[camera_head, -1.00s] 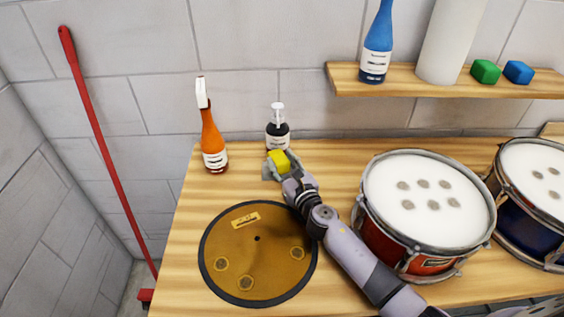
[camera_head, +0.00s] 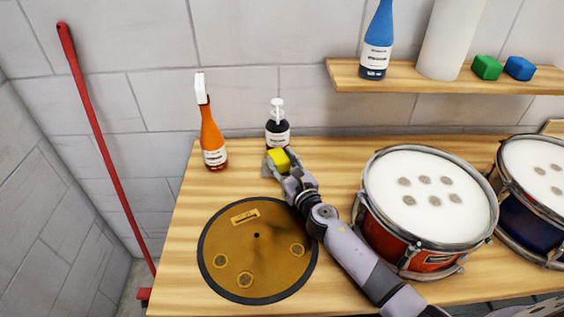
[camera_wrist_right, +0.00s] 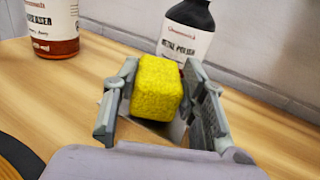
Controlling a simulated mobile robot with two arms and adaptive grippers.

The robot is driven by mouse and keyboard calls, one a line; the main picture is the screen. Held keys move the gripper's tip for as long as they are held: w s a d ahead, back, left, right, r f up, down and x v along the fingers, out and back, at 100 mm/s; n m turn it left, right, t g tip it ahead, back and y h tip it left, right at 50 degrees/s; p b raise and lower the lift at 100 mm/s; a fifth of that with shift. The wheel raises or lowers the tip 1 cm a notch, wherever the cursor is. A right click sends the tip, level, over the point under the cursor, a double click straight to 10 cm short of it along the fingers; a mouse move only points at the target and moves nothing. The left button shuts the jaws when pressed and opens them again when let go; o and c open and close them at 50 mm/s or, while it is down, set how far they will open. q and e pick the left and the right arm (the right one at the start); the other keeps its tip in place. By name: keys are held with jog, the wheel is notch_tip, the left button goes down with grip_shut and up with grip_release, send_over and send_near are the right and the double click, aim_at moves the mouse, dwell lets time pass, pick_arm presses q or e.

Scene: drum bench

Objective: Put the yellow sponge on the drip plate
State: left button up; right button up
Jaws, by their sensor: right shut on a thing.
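The yellow sponge (camera_head: 278,160) is a small block held between the fingers of my right gripper (camera_head: 279,166), just in front of the dark pump bottle. In the right wrist view the sponge (camera_wrist_right: 157,88) sits between the two grey fingers (camera_wrist_right: 158,84). A small greyish flat patch (camera_wrist_right: 178,130) shows beneath the sponge, mostly hidden; I cannot tell whether it is the drip plate, or whether the sponge touches it. A round golden disc (camera_head: 258,275) with a dark rim lies on the bench at front left. My left gripper is out of view.
The dark pump bottle (camera_head: 277,138) stands close behind the sponge. An orange spray bottle (camera_head: 212,145) stands to its left. A red drum (camera_head: 430,206) stands right of my arm. A shelf (camera_head: 440,83) hangs above.

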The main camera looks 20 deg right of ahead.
jog(key=shift+f, duration=0.4)
